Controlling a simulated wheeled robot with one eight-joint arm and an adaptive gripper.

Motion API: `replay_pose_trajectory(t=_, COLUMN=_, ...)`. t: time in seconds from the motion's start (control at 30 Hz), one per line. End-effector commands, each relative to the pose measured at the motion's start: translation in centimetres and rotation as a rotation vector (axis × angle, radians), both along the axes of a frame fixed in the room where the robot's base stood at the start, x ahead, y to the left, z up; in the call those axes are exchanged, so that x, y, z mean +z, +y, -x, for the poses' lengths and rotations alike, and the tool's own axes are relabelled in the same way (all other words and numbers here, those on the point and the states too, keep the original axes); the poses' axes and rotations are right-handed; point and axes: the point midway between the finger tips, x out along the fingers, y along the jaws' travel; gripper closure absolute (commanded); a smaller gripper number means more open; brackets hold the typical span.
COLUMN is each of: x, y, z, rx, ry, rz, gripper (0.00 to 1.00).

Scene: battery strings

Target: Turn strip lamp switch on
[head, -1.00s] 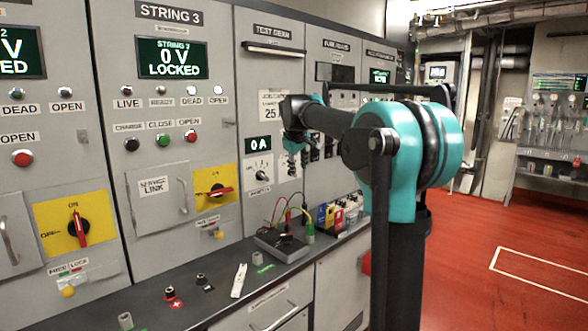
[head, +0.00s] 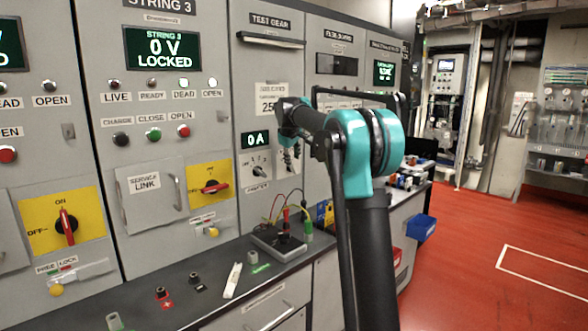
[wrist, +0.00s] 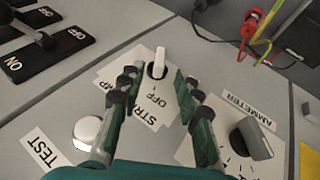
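The strip lamp switch (wrist: 158,62) is a white toggle in a dark round socket on a white plate (wrist: 118,78). The plate's lettering reads "STR…MP" and "OFF", partly covered by my fingers. My gripper (wrist: 157,92) is open and empty in the wrist view, with one fingertip on either side of the plate and the toggle just beyond, between them. I cannot tell whether the fingers touch the panel. In the head view my gripper (head: 289,160) is at the test gear panel and hides the switch.
The ammeter knob (wrist: 252,138) is close to my right finger. A white round button (wrist: 88,131) by the TEST label is near the left finger. Black switches (wrist: 40,42) and red and yellow leads (wrist: 262,28) are nearby. A meter box (head: 278,240) stands on the bench below.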

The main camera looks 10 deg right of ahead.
Motion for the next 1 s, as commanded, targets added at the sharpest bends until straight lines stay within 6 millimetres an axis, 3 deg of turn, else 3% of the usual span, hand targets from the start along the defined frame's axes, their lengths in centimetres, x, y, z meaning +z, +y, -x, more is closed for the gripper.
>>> replay_pose_trajectory(t=0.3, x=-4.1, y=-0.8, z=-3.0, rx=-0.002, ry=0.000, rz=-0.001, gripper=0.66)
replay_pose_trajectory(t=0.77, x=-5.2, y=-1.0, z=-3.8, rx=-0.001, ry=0.000, rz=-0.001, gripper=0.66)
replay_pose_trajectory(t=1.0, x=-5.2, y=-1.0, z=-3.7, rx=-0.001, ry=0.000, rz=-0.001, gripper=0.94)
